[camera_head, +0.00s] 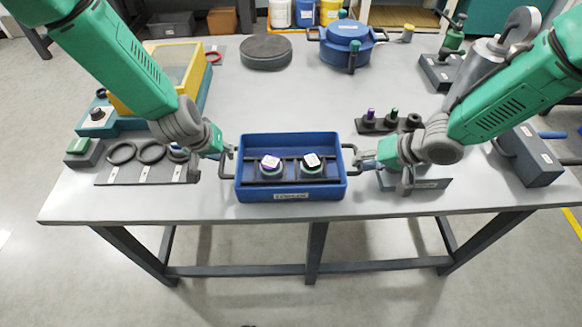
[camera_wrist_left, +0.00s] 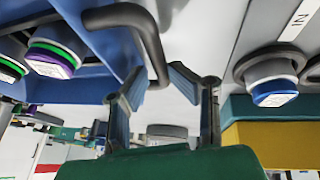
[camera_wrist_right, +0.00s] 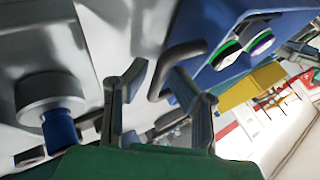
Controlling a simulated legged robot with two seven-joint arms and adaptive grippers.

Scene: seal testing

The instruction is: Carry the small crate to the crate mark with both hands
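The small blue crate (camera_head: 291,196) stands near the front edge of the grey table, with a dark handle at each end and a label on its front. It holds two capped parts, one purple (camera_head: 271,164) and one green (camera_head: 311,163), in a dark rack. My left gripper (camera_head: 230,152) is open at the left handle (camera_wrist_left: 150,38); the handle's bar reaches between its spread fingers (camera_wrist_left: 160,88). My right gripper (camera_head: 361,158) is open at the right handle (camera_wrist_right: 181,57); its fingers (camera_wrist_right: 155,88) stand apart, with the bar close to one. I cannot make out the crate mark.
A dark rack with seal rings (camera_head: 148,172) lies left of the crate. A grey fixture (camera_head: 425,183) and a small peg rack (camera_head: 388,123) are to the right. A round dark disc (camera_head: 266,52) and a blue vessel (camera_head: 346,40) stand behind. The table middle behind the crate is clear.

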